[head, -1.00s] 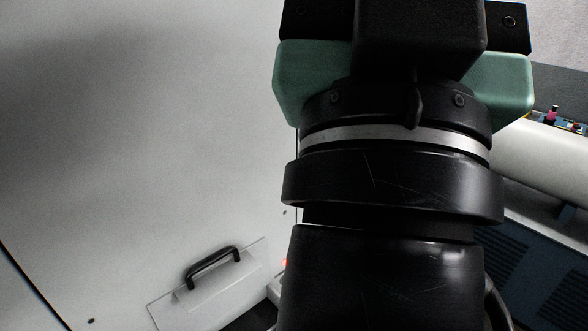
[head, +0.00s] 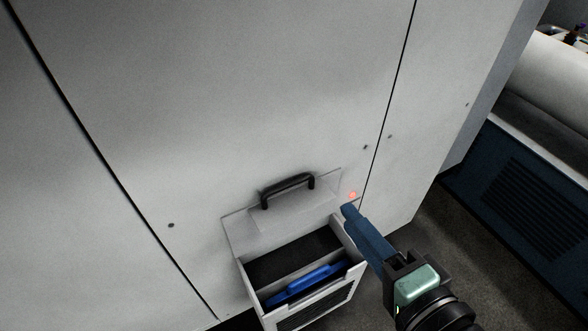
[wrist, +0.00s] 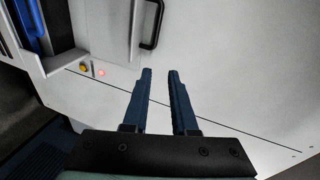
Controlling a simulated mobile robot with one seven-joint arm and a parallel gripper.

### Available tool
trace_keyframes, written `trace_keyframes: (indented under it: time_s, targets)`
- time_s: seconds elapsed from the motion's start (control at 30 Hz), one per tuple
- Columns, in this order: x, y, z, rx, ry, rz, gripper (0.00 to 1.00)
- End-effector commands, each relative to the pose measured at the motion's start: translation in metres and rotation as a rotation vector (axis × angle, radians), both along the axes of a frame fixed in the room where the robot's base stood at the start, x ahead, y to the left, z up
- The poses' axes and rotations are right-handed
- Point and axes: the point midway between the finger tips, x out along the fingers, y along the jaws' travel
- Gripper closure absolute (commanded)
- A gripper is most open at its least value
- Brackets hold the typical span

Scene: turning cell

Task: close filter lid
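The filter box (head: 311,313) sticks out from the pale machine panel at the lower middle of the head view. Its lid (head: 258,226) stands raised against the panel, with a black handle (head: 287,188). A blue filter part (head: 305,285) sits inside the open box. My gripper (head: 352,212) is just right of the lid and box, apparently clear of the handle. In the wrist view my gripper (wrist: 161,76) shows two dark blue fingers apart with nothing between them. The handle (wrist: 153,24) and lid (wrist: 112,22) are beyond the fingertips there.
A red light (head: 352,195) glows on the panel right of the lid. A yellow button (wrist: 84,67) is beside it in the wrist view. A dark blue cabinet (head: 520,185) stands at the right. Floor (head: 440,215) shows between it and the machine.

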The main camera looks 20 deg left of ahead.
Motion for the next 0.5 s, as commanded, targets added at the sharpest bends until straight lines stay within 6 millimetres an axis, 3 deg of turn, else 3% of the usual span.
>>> trace_keyframes:
  time_s: [0.1, 0.2, 0.37, 0.5]
  targets:
    - [-0.021, 0.004, -0.012, 0.086, 0.090, 0.054, 0.74]
    - [-0.025, 0.009, -0.015, 0.112, 0.115, 0.074, 0.74]
    - [-0.015, 0.023, -0.018, 0.113, 0.116, 0.078, 0.74]
    - [0.001, 0.046, -0.023, 0.111, 0.116, 0.080, 0.74]
